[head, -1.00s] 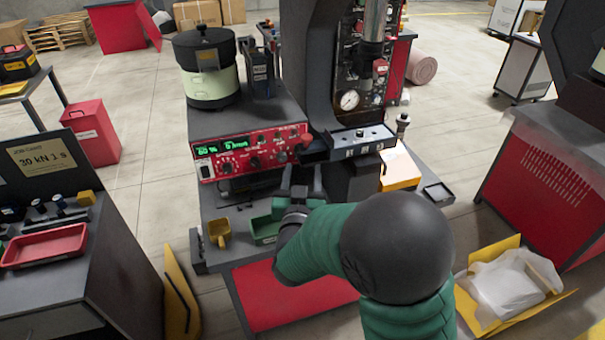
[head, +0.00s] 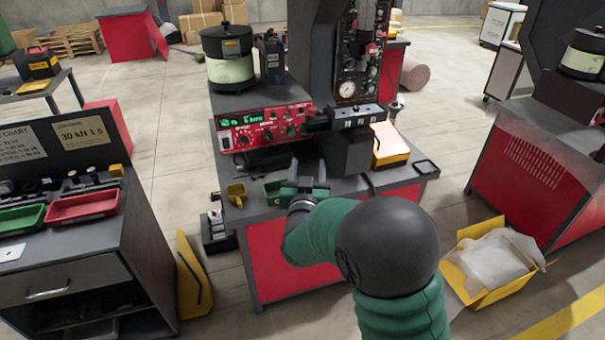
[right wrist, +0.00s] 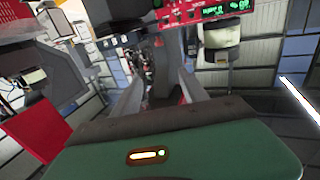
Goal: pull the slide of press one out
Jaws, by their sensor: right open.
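Press one (head: 318,45) stands on a dark bench in the middle of the head view, with a round gauge (head: 346,89). A dark block with several buttons (head: 357,118) juts from its front. A dark bar (head: 318,124) at its left may be the slide; I cannot tell for sure. My right gripper (head: 307,172) is open and empty, in front of and below this block, apart from it as far as I see. In the right wrist view its two fingers (right wrist: 160,92) are spread, with dark press parts beyond. My left gripper is not in view.
A red control panel (head: 262,128) and a bowl feeder (head: 229,72) stand left of the press. A yellow box (head: 390,145) stands at right. An open carton (head: 490,262) lies on the floor.

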